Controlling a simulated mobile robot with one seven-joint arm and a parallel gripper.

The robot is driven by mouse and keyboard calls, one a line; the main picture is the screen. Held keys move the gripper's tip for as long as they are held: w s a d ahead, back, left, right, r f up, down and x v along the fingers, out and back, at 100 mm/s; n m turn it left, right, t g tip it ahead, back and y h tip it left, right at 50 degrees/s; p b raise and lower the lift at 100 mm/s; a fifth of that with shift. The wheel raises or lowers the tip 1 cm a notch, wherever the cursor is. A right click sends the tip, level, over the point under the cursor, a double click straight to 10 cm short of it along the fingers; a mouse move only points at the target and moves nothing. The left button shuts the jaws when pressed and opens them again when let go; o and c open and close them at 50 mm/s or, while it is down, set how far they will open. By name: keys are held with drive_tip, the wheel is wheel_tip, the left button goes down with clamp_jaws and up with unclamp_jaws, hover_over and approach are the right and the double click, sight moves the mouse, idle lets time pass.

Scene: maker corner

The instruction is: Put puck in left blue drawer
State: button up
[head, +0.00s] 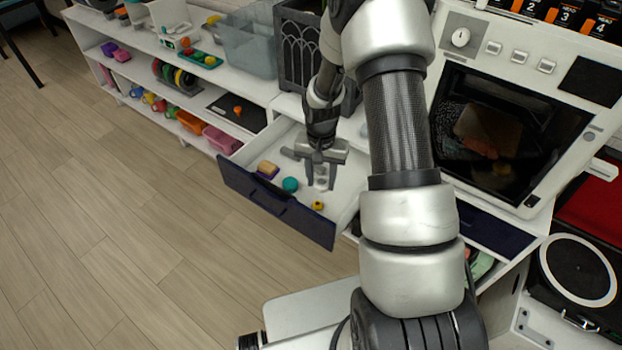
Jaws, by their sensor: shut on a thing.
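The blue-fronted drawer (243,192) on the left is pulled open, and its white inside shows. My gripper (321,184) points down over the right part of the drawer, with its fingers close together. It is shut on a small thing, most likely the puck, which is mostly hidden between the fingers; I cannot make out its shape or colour. I cannot tell whether the fingertips touch the drawer floor.
A black crate (296,50) stands behind. A second dark blue drawer (490,229) is at right, under the oven-like unit (510,120).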

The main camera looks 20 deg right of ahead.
drive_tip(key=w+d+f+m+b, duration=0.5)
drive_tip(key=w+d, duration=0.1)
drive_tip(key=w, duration=0.1)
drive_tip(key=m+b, duration=0.5)
hover_over(341, 185)
wheel_tip(341, 185, down, 10)
drive_tip(key=shift+w+r+b, duration=0.1)
drive_tip(key=shift+r+b, duration=0.1)
drive_tip(key=shift+b, duration=0.5)
drive_tip(key=shift+f, duration=0.2)
drive_tip(key=o, duration=1.1)
drive_tip(key=shift+o, duration=0.2)
drive_tip(key=shift+r, duration=0.15)
